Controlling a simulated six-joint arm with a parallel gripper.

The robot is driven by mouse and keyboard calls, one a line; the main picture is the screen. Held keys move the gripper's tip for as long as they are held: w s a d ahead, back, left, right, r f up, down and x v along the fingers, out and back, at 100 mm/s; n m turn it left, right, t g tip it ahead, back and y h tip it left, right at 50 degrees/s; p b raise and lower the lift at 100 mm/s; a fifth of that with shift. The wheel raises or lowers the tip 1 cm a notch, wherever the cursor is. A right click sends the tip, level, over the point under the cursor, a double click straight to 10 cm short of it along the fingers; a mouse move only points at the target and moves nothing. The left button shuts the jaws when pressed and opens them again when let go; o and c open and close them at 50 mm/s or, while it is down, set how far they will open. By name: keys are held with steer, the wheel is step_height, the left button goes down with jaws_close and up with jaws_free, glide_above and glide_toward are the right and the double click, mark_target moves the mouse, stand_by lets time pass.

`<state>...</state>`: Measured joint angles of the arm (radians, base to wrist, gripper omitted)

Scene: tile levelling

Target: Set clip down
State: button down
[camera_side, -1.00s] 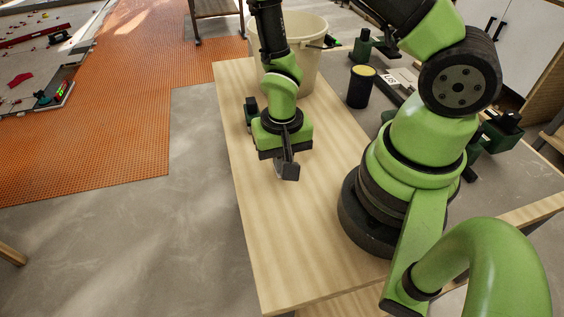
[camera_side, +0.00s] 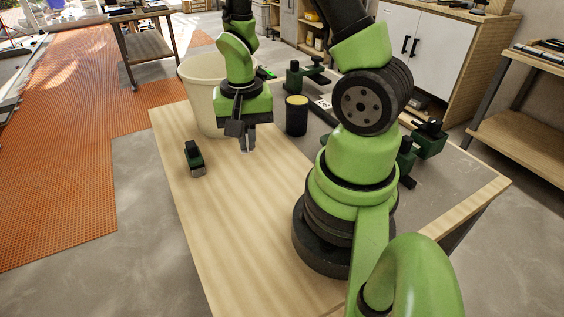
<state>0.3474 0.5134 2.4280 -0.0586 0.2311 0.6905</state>
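My gripper (camera_side: 244,140) points down over the far part of the wooden table (camera_side: 210,235), beside the bucket. Its dark fingers are small and seen at an angle; I cannot tell whether they are open or shut. No clip can be made out between them. A dark green and black object (camera_side: 194,157) with a grey end lies on the table to the left of my gripper, apart from it. I cannot tell whether it is the clip.
A cream bucket (camera_side: 197,95) stands behind my gripper. A black canister with a yellow top (camera_side: 296,117) stands right of it. Green and black devices (camera_side: 305,75) are farther back. The near left of the table is clear.

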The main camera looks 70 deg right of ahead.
mark_target(292, 162)
steer(key=s+d+m, duration=0.5)
steer(key=s+d, duration=0.1)
steer(key=d, duration=0.4)
steer(key=shift+s+a+f, duration=0.1)
steer(key=shift+f, duration=2.4)
steer(key=shift+s+f, duration=0.1)
steer(key=shift+f, duration=2.35)
steer(key=shift+f, duration=0.1)
steer(key=c, duration=1.3)
jaws_free()
